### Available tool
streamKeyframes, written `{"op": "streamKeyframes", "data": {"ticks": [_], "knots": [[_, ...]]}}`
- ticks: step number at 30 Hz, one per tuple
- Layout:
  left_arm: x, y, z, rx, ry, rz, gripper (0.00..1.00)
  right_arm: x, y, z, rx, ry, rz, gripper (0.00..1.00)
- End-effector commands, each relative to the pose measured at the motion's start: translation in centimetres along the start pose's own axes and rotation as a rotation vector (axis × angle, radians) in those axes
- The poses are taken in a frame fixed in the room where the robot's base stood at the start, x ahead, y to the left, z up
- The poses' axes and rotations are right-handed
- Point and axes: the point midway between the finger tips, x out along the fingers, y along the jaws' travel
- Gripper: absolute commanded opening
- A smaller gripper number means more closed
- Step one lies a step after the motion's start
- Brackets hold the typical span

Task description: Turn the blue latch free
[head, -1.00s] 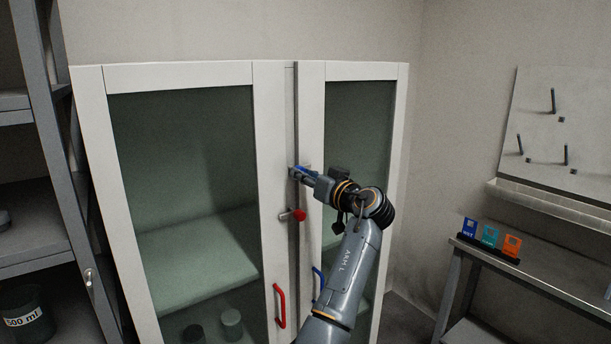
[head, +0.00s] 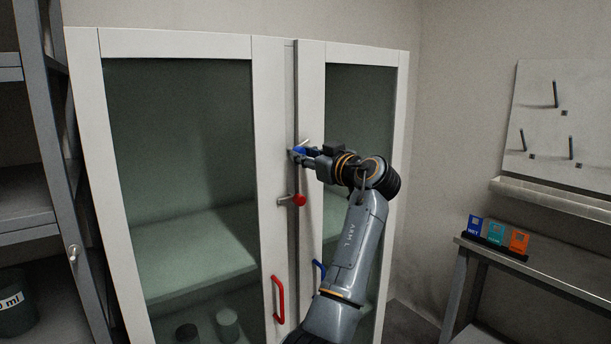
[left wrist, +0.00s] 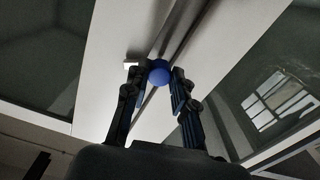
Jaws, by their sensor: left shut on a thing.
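The blue latch (head: 298,152) sits on the seam between the two cabinet doors, above the red latch (head: 299,200). My left gripper (head: 303,157) is shut on the blue latch, reaching in from the right in the head view. In the left wrist view the latch's round blue knob (left wrist: 160,74) lies between the two fingertips (left wrist: 158,68). The fingers partly hide the latch in the head view. The red latch lies across the seam with its knob to the right. My right gripper is not in view.
The left glass door (head: 180,150) has a red handle (head: 279,300); a blue handle (head: 319,270) is partly behind my arm. A metal shelf (head: 25,190) stands at the left. A side table (head: 540,265) with coloured cards (head: 497,232) stands at the right, under a pegboard (head: 560,130).

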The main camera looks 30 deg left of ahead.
Motion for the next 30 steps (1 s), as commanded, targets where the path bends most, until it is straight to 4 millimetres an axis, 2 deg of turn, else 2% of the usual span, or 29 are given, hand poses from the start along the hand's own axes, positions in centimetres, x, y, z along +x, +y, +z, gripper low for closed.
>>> {"op": "streamKeyframes", "data": {"ticks": [1, 9, 18, 30], "knots": [[0.0, -0.1, 0.5, -0.047, 0.003, 0.002, 0.0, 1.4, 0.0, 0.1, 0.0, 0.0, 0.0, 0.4], [0.0, 0.0, 0.2, -0.303, 0.003, 0.002, 0.0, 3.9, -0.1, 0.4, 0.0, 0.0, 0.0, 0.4], [0.0, 0.0, 0.0, -0.588, 0.003, 0.001, 0.0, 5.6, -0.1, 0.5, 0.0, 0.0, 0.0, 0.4], [0.0, 0.1, -0.1, -0.928, 0.003, 0.001, 0.0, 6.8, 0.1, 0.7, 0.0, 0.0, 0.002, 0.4]]}}
